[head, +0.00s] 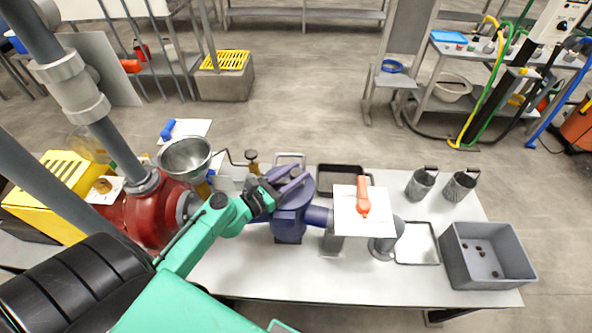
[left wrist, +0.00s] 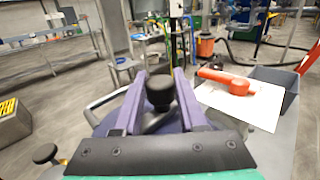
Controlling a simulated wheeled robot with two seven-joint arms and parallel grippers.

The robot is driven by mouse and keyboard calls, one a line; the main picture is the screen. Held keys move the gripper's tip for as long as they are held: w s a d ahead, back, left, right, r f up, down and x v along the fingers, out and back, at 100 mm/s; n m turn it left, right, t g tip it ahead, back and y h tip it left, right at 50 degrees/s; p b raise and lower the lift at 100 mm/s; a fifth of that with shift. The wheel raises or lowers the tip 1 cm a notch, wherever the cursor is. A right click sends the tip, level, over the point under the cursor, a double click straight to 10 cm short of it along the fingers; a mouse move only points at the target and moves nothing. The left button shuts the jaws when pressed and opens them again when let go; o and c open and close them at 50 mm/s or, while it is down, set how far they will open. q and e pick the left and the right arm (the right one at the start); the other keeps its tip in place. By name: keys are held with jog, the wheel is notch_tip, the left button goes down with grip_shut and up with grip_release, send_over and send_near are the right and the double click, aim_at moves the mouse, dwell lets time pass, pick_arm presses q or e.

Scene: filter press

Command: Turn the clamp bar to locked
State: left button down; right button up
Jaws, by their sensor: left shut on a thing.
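The blue-purple filter press body (head: 289,222) stands on the white bench, left of centre. My left gripper (head: 281,187) reaches over its top from the left in the head view. In the left wrist view its two fingers (left wrist: 164,78) stand on either side of a black knob (left wrist: 160,90), and the gripper is shut on it. My right gripper is not in view.
Right of the press, an orange handle (head: 363,196) lies over a white panel (head: 349,224). A grey bin (head: 456,268) and two dark cylinders stand further right. A steel funnel (head: 185,157) and red pump body (head: 150,215) are at left. The bench's front strip is clear.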

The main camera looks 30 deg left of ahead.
pick_arm(q)
jog(key=shift+s+d+f, duration=0.15)
jog(key=shift+f, duration=0.1)
jog(key=shift+c, duration=2.3)
grip_release()
jog(key=shift+r, duration=0.1)
jog(key=shift+s+a, duration=0.2)
jog(key=shift+s, duration=0.05)
jog(key=b+v, duration=0.4)
jog(key=v, duration=0.9)
jog(key=shift+s+a+b, duration=0.2)
jog(key=shift+s+b, duration=0.15)
